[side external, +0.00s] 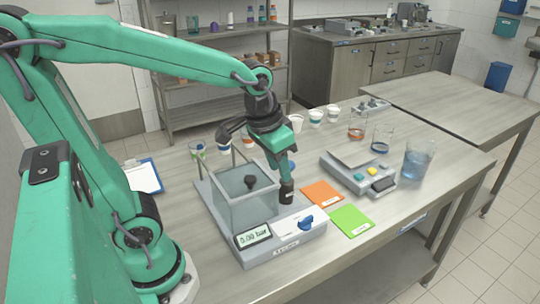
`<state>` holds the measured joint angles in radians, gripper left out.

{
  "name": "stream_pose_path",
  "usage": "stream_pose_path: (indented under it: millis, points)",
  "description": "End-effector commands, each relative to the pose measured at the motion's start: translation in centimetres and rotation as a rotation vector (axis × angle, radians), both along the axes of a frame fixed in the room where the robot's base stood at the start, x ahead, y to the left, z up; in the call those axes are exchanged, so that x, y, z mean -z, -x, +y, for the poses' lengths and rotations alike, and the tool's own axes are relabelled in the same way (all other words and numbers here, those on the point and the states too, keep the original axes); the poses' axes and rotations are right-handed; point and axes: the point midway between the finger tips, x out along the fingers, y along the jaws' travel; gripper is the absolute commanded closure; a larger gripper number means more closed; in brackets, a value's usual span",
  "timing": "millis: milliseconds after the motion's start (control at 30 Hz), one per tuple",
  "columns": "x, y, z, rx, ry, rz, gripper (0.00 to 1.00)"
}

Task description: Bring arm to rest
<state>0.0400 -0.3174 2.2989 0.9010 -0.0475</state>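My gripper (272,145) hangs at the end of my green arm, above the right side of the cup filler (285,250). A dark part of it reaches left, and a green part points down towards a dark piece beside the clear chamber (243,195). I cannot make out two separate fingertips or anything held. The cup filler has a grey base, a display reading "0.00 bar" (253,237) and a blue knob (306,222). A dark round piece (250,182) shows inside the chamber.
Orange (322,193) and green (351,220) cards lie right of the filler. A scale-like device (360,174) and a beaker of blue liquid (416,162) stand further right. White cups (316,116) stand behind. A clipboard (143,176) lies left. The table's front right is clear.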

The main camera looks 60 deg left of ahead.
Motion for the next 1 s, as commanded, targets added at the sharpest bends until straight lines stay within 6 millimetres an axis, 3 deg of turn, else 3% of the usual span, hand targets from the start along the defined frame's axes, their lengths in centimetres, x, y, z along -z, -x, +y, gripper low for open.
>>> stream_pose_path:
  millis: [200, 500, 1000]
  points:
    - [-1.8, 2.8, 0.6, 0.002, -0.002, -0.093, 0.67]
    - [-2.9, 6.2, 1.0, 0.003, -0.009, -0.199, 0.67]
    - [-3.1, 7.2, 1.2, 0.005, -0.013, -0.233, 0.67]
